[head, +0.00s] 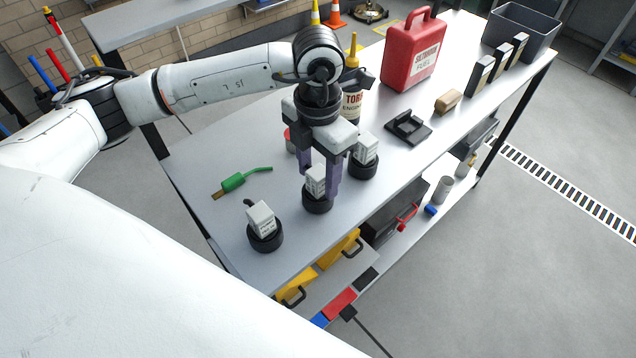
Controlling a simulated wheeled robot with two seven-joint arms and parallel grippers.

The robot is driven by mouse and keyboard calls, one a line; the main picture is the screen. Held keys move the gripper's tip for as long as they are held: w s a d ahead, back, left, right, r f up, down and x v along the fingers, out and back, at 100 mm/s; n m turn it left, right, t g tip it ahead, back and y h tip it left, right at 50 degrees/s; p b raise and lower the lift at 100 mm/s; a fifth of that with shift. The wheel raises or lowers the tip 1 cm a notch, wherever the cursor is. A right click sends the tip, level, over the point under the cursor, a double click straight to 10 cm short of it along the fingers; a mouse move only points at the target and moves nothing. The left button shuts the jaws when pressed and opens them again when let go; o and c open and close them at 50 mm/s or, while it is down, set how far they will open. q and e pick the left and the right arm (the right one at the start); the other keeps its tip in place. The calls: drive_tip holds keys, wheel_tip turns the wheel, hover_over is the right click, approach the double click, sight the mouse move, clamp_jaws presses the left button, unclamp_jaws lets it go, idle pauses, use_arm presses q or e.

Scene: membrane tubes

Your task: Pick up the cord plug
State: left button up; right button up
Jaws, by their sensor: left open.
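Three white printed blocks stand on round black bases on the grey bench: a near one (261,217) with a short black cord-like piece at its back, a middle one (316,183) and a far one (366,149). I cannot tell for certain which is the cord plug. My left gripper (318,187) points down over the middle block, its purple fingers open on either side of it. Whether they touch it is unclear. The middle block is partly hidden by the fingers. My right gripper is out of view.
A green piece with a brown tip and thin tail (234,182) lies left on the bench. A red fuel can (411,55), an oil bottle (352,103), a black holder (408,128), a tan block (447,102) and a grey bin (522,38) stand farther back.

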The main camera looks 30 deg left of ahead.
use_arm(q)
drive_tip(key=c, duration=1.2)
drive_tip(key=shift+r, duration=0.15)
